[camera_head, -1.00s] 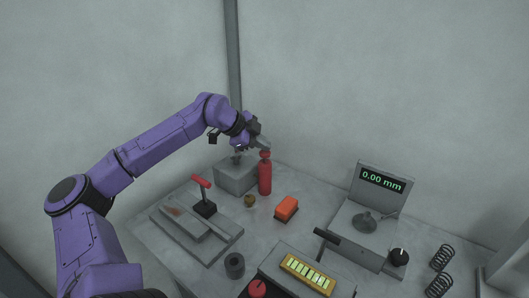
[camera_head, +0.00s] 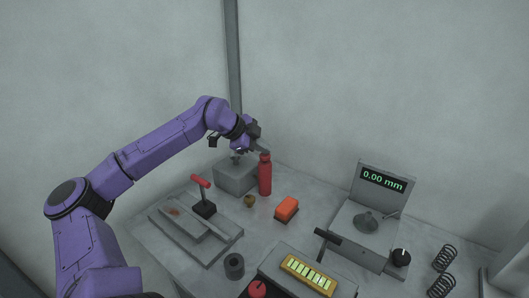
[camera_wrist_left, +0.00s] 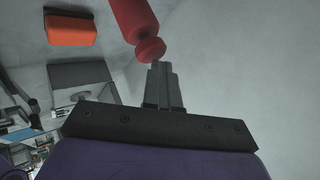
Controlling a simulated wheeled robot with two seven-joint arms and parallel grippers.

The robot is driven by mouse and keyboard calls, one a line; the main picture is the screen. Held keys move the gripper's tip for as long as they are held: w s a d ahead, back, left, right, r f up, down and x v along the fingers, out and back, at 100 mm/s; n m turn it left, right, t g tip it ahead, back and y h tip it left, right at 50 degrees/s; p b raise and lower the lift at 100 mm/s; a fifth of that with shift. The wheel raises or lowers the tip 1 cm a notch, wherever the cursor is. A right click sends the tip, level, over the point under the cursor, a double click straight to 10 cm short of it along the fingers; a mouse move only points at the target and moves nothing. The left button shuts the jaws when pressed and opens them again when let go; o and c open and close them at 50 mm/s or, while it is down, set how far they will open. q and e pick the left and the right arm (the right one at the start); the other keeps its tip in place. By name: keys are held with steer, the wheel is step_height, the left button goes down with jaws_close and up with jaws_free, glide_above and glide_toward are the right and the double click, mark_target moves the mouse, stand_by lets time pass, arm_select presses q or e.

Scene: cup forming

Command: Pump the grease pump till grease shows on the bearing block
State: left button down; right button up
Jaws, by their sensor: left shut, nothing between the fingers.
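The grease pump, a red bottle-shaped body with a round red head (camera_head: 265,178), stands upright at the back of the table. In the left wrist view the pump (camera_wrist_left: 134,18) comes in from the top, its head towards the fingers. My left gripper (camera_head: 263,150) is shut and empty, its fingertips at the top of the pump head; in the left wrist view the fingertips (camera_wrist_left: 160,66) appear to touch it. The grey block left of the pump, apparently the bearing block (camera_head: 236,178), is partly behind the gripper's line; I cannot make out grease on it. My right gripper is out of view.
An orange block (camera_head: 287,208) and a small brown knob (camera_head: 249,201) lie in front of the pump. A red-handled lever (camera_head: 203,193) stands on a grey plate at left. A gauge stand reading 0.00 mm (camera_head: 382,180) and springs (camera_head: 443,258) are at right.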

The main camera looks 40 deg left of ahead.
mark_target(263, 155)
arm_select(q)
steer(key=shift+f+b, duration=0.35)
steer(key=shift+f, duration=0.2)
steer(key=shift+r, duration=0.15)
steer(key=shift+r+p, duration=0.9)
steer(key=shift+r, duration=0.6)
steer(key=shift+r+p, duration=1.45)
steer(key=shift+r, duration=1.1)
steer(key=shift+w, duration=0.1)
